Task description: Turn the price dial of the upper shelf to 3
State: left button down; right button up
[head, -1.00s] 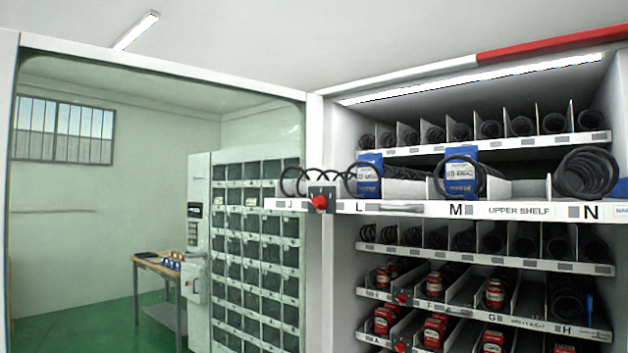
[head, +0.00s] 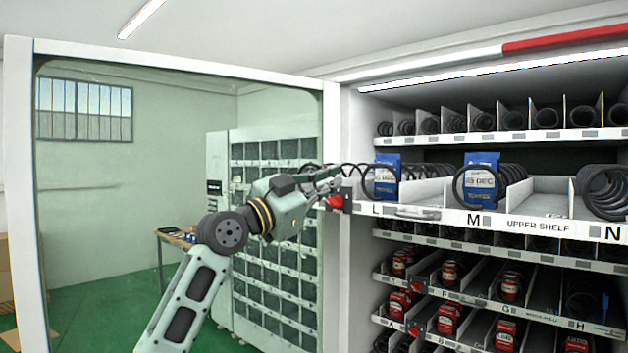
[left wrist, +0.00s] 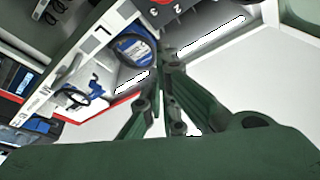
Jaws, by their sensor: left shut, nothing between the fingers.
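The upper shelf (head: 455,216) sticks out of the machine, its white front strip lettered L, M and N. Its red price dial (head: 333,202) sits on a black plate (head: 347,198) at the shelf's left end. In the left wrist view, digits 2 and 3 show on the black plate (left wrist: 166,17) at the top, with a bit of red at the edge. My left gripper (head: 336,180) is shut and empty, just above and left of the dial; I cannot tell if it touches. It also shows in the left wrist view (left wrist: 168,55). The dial's setting cannot be read.
Lower shelves hold red items (head: 449,272). The open glass door's white frame (head: 25,180) is at left. A locker cabinet (head: 218,175) and wooden table (head: 172,238) show through the glass.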

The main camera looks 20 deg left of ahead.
aim_at(334, 203)
pick_arm(q)
jog(key=w+f+p, duration=0.2)
jog(key=w+p, duration=0.1)
jog(key=shift+w+a+f, duration=0.1)
jog(key=shift+w+f, duration=0.1)
jog(key=shift+w, duration=0.1)
pick_arm(e)
jog(key=r, duration=0.2)
jog(key=d+r, duration=0.1)
jog(key=r, duration=0.1)
jog(key=shift+f, duration=0.1)
